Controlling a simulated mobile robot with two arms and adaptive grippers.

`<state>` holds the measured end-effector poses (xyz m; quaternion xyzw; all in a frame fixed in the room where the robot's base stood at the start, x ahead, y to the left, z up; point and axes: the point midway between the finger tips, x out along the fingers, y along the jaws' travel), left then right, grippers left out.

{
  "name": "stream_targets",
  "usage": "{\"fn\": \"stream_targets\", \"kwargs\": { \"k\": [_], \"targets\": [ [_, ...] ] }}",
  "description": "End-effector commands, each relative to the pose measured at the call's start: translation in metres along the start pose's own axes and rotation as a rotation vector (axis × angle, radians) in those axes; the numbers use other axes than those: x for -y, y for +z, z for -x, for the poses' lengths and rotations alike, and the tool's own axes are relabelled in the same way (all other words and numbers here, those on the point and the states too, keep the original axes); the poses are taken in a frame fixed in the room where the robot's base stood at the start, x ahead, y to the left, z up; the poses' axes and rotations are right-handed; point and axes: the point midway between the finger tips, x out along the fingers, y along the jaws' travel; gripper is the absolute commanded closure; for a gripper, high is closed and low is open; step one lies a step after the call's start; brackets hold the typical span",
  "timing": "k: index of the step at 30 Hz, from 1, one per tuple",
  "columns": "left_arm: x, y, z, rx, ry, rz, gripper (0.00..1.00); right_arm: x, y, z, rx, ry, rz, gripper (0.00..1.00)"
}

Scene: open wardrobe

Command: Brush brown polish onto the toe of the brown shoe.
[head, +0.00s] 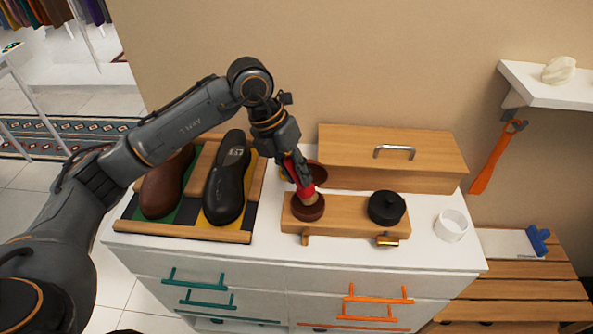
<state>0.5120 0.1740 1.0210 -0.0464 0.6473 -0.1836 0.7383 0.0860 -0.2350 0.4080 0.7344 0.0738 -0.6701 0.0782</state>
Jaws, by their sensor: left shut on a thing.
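My left gripper (299,178) is shut on a brush with a red handle (306,190). The brush points down, its lower end at an open round tin of brown polish (307,212) on a wooden block (346,223). Its bristles are hidden, and I cannot tell how deep they reach. The brown shoe (162,190) lies on the left of a shoe rack (185,231), partly behind my left arm. My right gripper is not in view.
A closed black tin (387,208) stands on the block's right. A brown round lid or dish (318,172) lies behind the brush. A wooden box (390,155) stands at the back, a white cup (451,225) at the right. An orange shoehorn (497,158) hangs from the shelf.

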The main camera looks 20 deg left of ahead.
Motion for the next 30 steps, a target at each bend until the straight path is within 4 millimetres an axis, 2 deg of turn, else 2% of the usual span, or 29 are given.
{"fn": "stream_targets", "kwargs": {
  "k": [30],
  "targets": [
    [-0.0023,-0.0012,-0.0066,0.0,0.0,0.0,1.0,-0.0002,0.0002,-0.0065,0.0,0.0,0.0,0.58]
  ]
}}
